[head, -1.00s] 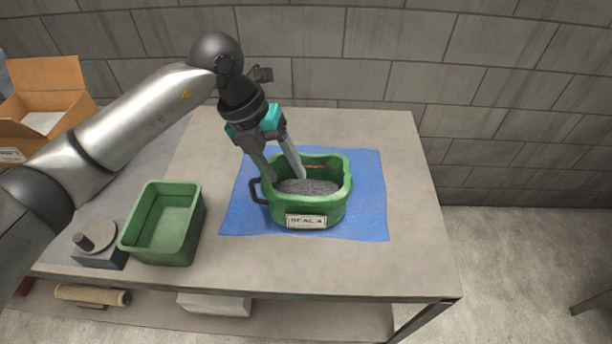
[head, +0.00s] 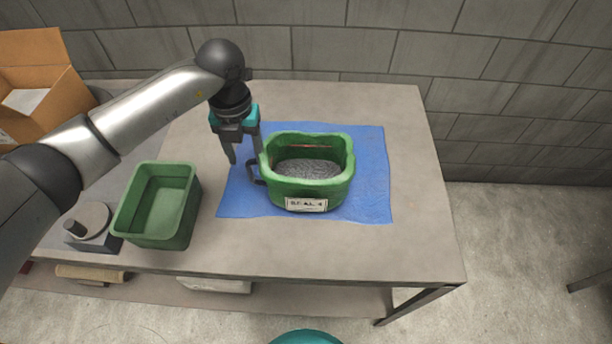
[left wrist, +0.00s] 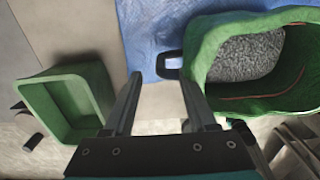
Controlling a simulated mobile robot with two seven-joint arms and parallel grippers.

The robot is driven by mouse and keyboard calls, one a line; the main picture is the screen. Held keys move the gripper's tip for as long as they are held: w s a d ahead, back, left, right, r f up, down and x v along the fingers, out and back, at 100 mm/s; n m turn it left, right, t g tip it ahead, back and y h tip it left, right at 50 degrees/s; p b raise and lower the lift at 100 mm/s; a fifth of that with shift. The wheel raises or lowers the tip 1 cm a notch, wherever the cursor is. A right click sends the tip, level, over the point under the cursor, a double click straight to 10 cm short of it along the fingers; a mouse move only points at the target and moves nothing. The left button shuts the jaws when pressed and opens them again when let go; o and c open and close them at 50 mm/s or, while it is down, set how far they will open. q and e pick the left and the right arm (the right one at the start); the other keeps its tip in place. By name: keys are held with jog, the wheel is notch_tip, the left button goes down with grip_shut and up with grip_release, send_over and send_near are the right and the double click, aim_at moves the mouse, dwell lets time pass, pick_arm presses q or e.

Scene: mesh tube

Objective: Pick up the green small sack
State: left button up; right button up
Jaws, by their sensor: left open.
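The green small sack (head: 322,187) stands upright and open on the blue cloth, with grey granular material inside and a white label on its front. A dark loop handle (head: 255,171) sticks out from its left side. My left gripper (head: 243,160) is open and empty beside the sack's left side, near the handle. In the left wrist view the sack (left wrist: 210,60) is at the upper right, and its handle (left wrist: 168,66) lies just beyond the open fingers (left wrist: 160,90). Whether a finger touches the sack is unclear. My right gripper is not in view.
A green rectangular bin (head: 157,205) stands left of the sack, empty. A grey device with a round top (head: 88,222) is beside it. A cardboard box (head: 50,92) is at the far left. The blue cloth (head: 374,190) lies on the table (head: 425,235), whose right side is clear.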

pick_arm(q)
notch_tip(320, 180, down, 5)
dwell(0.3)
jog(key=shift+c, duration=0.4)
grip_shut()
jog(key=shift+w+d+r, duration=0.1)
dwell(0.8)
